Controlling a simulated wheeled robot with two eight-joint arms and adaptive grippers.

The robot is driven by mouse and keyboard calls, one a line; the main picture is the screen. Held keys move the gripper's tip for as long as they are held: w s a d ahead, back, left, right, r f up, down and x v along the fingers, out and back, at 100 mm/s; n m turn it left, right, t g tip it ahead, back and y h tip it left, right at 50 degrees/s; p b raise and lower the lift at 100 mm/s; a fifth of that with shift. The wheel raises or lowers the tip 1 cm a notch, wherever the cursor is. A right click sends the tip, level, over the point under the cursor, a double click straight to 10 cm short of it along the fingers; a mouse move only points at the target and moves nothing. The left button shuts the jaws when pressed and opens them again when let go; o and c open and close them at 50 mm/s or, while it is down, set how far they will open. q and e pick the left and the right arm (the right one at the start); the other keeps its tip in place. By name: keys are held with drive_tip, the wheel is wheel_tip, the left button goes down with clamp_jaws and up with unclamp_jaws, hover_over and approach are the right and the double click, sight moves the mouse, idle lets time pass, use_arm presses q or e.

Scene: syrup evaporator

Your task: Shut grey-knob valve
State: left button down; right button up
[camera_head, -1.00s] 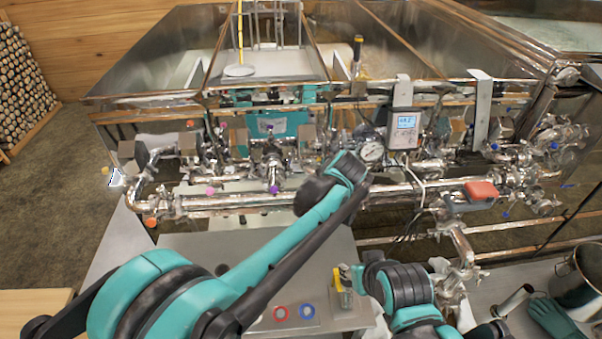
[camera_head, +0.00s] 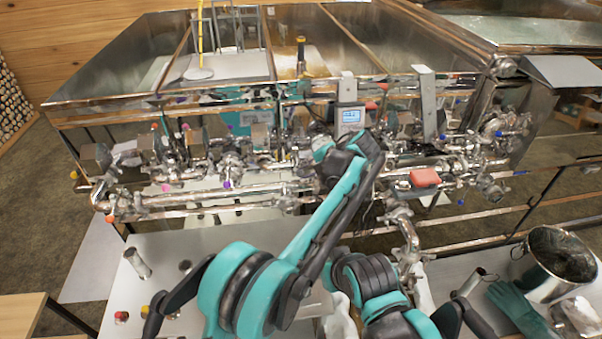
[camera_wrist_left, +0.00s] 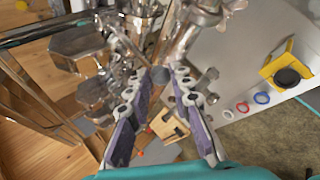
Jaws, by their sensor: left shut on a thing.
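A small grey knob (camera_wrist_left: 161,75) sits between the two fingertips of my left gripper (camera_wrist_left: 161,80) in the left wrist view. The fingers with purple-grey pads are closed against it from both sides. In the head view my left wrist is over the steel pipework (camera_head: 240,190), below the digital display (camera_head: 351,116). It hides the knob and the fingertips there. The valve body under the knob cannot be made out clearly. My right arm is bent at the lower middle, and its gripper cannot be seen.
An orange-red block (camera_head: 425,178) sits on the piping to the right. A steel pot (camera_head: 553,262) and teal gloves (camera_head: 518,305) stand on the lower right table. Coloured rings (camera_wrist_left: 261,98) and a yellow holder (camera_wrist_left: 284,66) show in the wrist view.

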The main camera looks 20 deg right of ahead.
use_arm(q)
drive_tip(key=shift+d, duration=0.1)
idle(0.4)
drive_tip(key=c, duration=1.6)
unclamp_jaws()
drive_tip(key=shift+d, duration=0.1)
wheel_tip(320, 180, up, 10)
